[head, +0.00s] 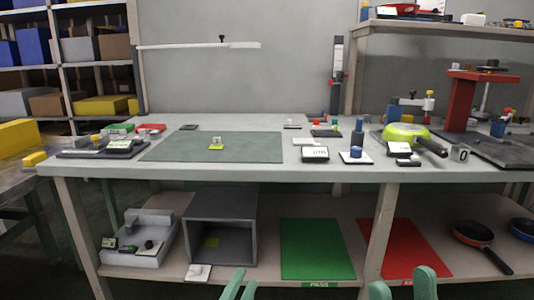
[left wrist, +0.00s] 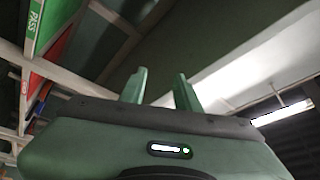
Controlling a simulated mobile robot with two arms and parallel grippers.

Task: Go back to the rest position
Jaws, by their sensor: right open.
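My left gripper (head: 243,279) shows at the bottom edge of the head view, in front of the lower shelf. Its two green fingers also show in the left wrist view (left wrist: 158,82), apart with nothing between them. My right gripper (head: 403,282) is at the bottom edge further right, fingers apart and empty. Both grippers are low, below the level of the table top (head: 340,174). Only the finger ends show in the head view; the arms are out of sight.
The workbench holds a grey-green mat (head: 180,150), a yellow-green pan (head: 405,131) and small devices. Its lower shelf holds a grey open box (head: 222,194), a green mat (head: 316,248), a red mat (head: 415,245) and an orange pan (head: 472,233). A storage rack (head: 98,63) stands back left.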

